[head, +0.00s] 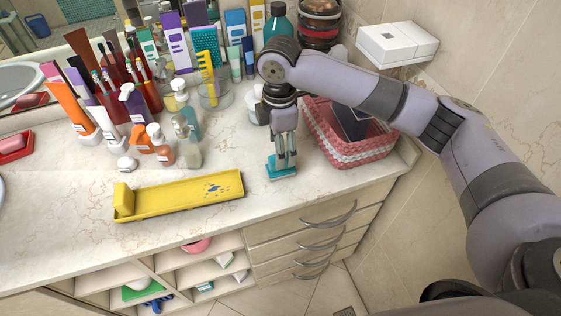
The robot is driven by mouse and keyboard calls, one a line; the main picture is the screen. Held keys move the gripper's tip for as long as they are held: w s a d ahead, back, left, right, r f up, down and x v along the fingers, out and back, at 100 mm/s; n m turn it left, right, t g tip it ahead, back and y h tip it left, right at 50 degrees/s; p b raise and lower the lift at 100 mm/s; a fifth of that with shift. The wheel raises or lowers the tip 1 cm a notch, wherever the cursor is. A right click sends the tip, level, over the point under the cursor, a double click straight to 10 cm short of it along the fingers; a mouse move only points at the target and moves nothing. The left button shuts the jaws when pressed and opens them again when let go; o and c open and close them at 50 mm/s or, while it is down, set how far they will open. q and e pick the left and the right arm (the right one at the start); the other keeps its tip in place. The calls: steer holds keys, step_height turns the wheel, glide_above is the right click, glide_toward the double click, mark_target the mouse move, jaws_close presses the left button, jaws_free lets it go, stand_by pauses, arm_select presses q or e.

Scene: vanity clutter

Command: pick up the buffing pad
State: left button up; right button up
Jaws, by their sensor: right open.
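A small teal block with a pale lower edge, which looks like the buffing pad (282,172), lies on the counter near its front edge. My right gripper (285,157) points down directly over it, with the fingers at its top and back side. The fingers are open. Whether they touch the pad cannot be told, and part of its back is hidden behind them. My left gripper is not in view.
A yellow tray (180,198) lies to the left. A pink and white woven basket (345,150) stands close on the right. Pump bottles (187,150) and a clear round container (216,100) stand behind. Bare counter (235,158) lies left of the pad.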

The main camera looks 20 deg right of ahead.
steer(key=shift+s+f, duration=0.15)
steer(key=shift+f, duration=0.25)
step_height(320, 180, down, 5)
steer(key=shift+s+d+r+p, duration=0.1)
steer(key=shift+r+p, duration=0.1)
steer(key=shift+p, duration=0.7)
steer(key=shift+f, duration=0.25)
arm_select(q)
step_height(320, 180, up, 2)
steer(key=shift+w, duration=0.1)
arm_select(e)
steer(key=shift+c, duration=0.2)
steer(key=c, duration=0.5)
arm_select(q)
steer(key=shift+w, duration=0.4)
arm_select(e)
steer(key=c, duration=0.7)
